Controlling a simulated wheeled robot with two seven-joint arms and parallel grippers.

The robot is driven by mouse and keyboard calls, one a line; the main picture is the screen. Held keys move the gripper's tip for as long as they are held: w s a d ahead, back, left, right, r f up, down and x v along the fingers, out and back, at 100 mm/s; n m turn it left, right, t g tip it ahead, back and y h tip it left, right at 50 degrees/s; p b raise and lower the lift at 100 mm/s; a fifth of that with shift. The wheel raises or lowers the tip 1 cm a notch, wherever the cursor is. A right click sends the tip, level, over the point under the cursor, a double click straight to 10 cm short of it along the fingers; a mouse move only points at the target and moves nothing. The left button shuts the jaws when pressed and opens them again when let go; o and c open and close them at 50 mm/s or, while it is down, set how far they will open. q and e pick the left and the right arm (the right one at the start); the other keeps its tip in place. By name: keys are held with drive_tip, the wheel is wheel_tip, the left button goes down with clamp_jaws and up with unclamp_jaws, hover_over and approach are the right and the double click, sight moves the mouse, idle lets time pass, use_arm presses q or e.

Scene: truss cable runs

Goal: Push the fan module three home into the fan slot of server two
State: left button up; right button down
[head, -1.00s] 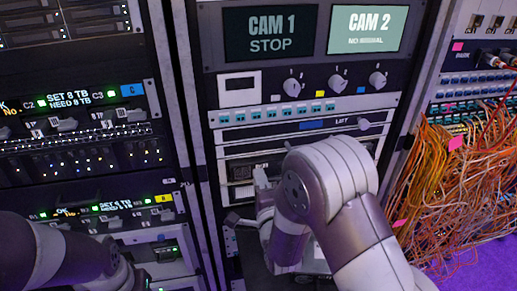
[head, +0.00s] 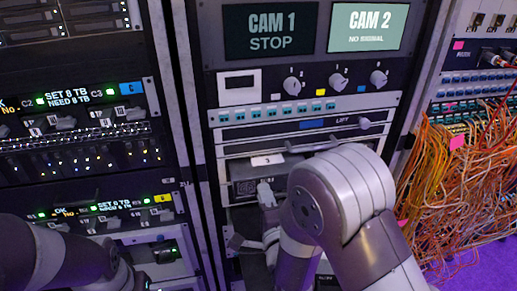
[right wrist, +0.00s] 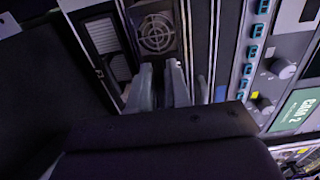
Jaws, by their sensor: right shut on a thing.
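The fan module three (head: 244,188) is a dark box with a pale top that carries a white label "3" in the head view. Its round fan grille (right wrist: 157,34) faces me in the right wrist view. My right gripper (right wrist: 161,72) is shut on the front of the module, just below the grille. In the head view this gripper (head: 266,193) shows only partly, with my forearm covering the right of it. The module's top is visible in front of the rack; how deep it sits in the slot I cannot tell. My left gripper is out of view.
The LIFT panel (head: 345,123) and a grey handle bar (head: 315,147) lie just above the module. A knob panel (head: 308,88) and two screens are higher. Orange cables (head: 450,190) hang at the right. A rack of drives (head: 85,150) stands at the left.

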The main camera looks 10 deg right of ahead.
drive_tip(key=c, duration=1)
unclamp_jaws()
drive_tip(key=shift+s, duration=0.1)
drive_tip(key=s, duration=1.2)
drive_tip(key=shift+s+d, duration=0.25)
